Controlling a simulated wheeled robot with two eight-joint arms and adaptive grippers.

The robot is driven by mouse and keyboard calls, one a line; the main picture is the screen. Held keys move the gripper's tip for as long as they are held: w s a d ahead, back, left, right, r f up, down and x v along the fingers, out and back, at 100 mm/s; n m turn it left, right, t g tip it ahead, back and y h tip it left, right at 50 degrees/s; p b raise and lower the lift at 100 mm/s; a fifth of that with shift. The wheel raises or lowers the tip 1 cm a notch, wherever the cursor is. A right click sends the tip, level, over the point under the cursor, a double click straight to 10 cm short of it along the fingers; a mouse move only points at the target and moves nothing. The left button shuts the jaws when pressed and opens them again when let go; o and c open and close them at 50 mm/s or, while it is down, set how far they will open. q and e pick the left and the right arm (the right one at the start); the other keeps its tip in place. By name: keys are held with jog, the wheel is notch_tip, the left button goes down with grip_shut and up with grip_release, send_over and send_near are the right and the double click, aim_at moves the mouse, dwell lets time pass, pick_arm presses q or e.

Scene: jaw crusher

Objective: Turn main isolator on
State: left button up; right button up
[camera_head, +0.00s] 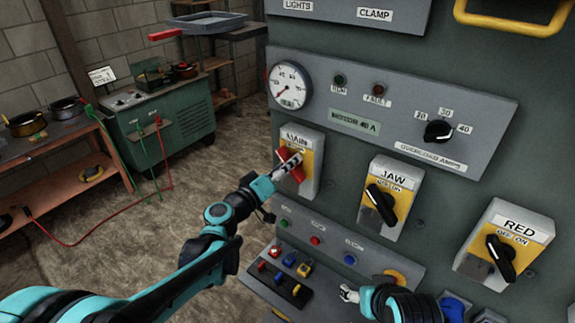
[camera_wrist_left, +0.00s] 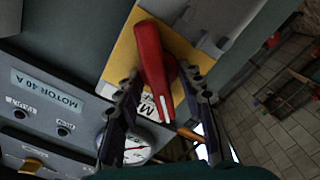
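The main isolator (camera_head: 308,141) is a grey box with a yellow plate, a MAIN label and a red rotary handle (camera_head: 297,173). In the left wrist view the red handle (camera_wrist_left: 152,60) lies between my fingers, its white-marked end pointing down toward the label side. My left gripper (camera_head: 286,166) is at the isolator's front and covers part of the plate in the head view. Its fingers (camera_wrist_left: 162,98) stand apart on either side of the handle, with gaps visible. Any on/off lettering there is hidden.
The JAW isolator (camera_head: 389,194) and RED isolator (camera_head: 505,240) with black handles are to the right. A gauge (camera_head: 289,86) and overload dial (camera_head: 438,131) sit above. A button console (camera_head: 290,275) juts out below. A green cabinet (camera_head: 160,113) and bench stand left.

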pick_arm(q)
grip_shut()
jog(key=shift+m, duration=0.4)
jog(key=m, duration=0.3)
jog(key=shift+s+d+r+m, duration=0.1)
jog(key=shift+m, duration=0.3)
jog(key=m, duration=0.4)
jog(key=shift+d+m, duration=0.1)
jog(key=shift+m, duration=0.2)
jog(key=m, duration=0.4)
jog(key=shift+s+d, duration=0.1)
jog(key=shift+s, duration=0.05)
jog(key=m, duration=0.4)
jog(key=shift+d+m+b, duration=0.1)
jog(key=shift+m+b, duration=0.2)
jog(key=shift+b, duration=0.05)
